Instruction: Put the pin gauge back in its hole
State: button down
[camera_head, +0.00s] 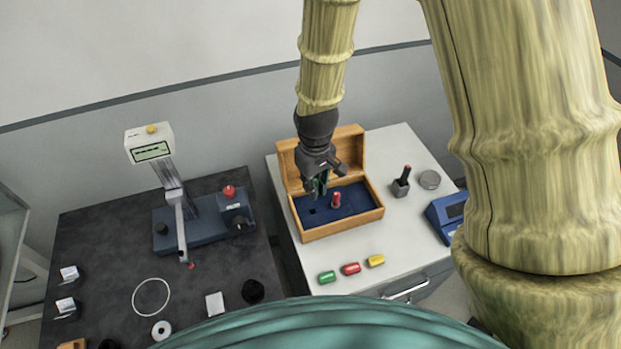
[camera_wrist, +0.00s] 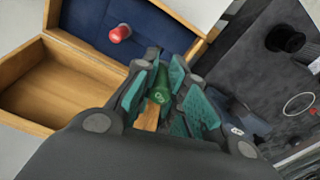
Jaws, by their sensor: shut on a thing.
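My gripper (camera_head: 319,190) is above the left part of an open wooden box (camera_head: 345,228). It is shut on a green pin gauge (camera_wrist: 160,84), whose green end shows between the teal finger pads in the wrist view. The gauge's lower part is hidden. The box has a dark blue insert (camera_head: 354,200) with a small dark square hole (camera_head: 312,211) near its left front. A red-topped gauge (camera_head: 336,200) stands in the insert to the right of my gripper. The hole is not visible in the wrist view, and I cannot tell the gap between held gauge and insert.
Green (camera_head: 327,277), red (camera_head: 351,268) and yellow (camera_head: 376,261) pieces lie before the box. A dark block with a red-topped pin (camera_head: 401,186) and a blue device (camera_head: 446,216) stand right. A measuring stand (camera_head: 190,232) is on the dark table left. The raised lid is behind my gripper.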

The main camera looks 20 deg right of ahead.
jog(key=shift+s+r, duration=0.35)
jog(key=shift+s, duration=0.05)
jog(key=f, duration=0.2)
jog(key=w+f+b, duration=0.1)
jog(key=shift+f, duration=0.4)
jog(key=shift+f+b, duration=0.3)
jog(key=shift+f, duration=0.05)
jog(key=shift+w+f+b, duration=0.2)
jog(key=shift+f+b, duration=0.3)
jog(key=shift+f, duration=0.65)
jog(key=shift+w, duration=0.1)
jog(key=shift+w+f, duration=0.1)
